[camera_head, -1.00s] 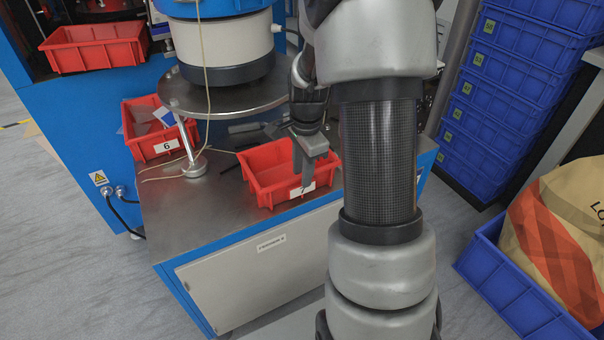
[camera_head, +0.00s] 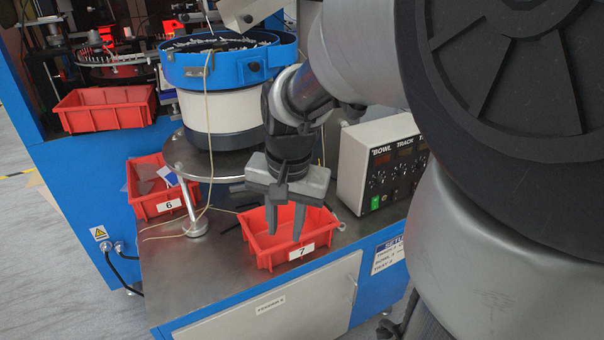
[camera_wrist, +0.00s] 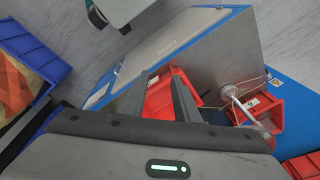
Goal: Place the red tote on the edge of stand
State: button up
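A red tote labelled 7 (camera_head: 262,247) sits upright on the metal top of the stand (camera_head: 205,280), close to the front edge. A second red tote labelled 6 (camera_head: 150,207) sits further left on the same top. My gripper (camera_head: 287,228) points down over the tote labelled 7, with its fingers apart. The fingertips overlap the tote's inside in the head view; I cannot tell whether they are inside it or just above. In the wrist view, red tote surface (camera_wrist: 158,100) shows between the open fingers (camera_wrist: 158,95), partly hidden by them.
A bowl feeder (camera_head: 225,75) stands on a round metal plate (camera_head: 215,165) behind the totes. A control box (camera_head: 382,165) stands right of the tote. The stand's front left top is clear.

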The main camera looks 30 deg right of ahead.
jog(key=s+a+r+n+t, duration=0.4)
jog(key=s+a+r+n, duration=0.1)
jog(key=s+r+n, duration=0.3)
jog(key=shift+s, duration=0.4)
jog(key=shift+f, duration=0.1)
dwell(1.1)
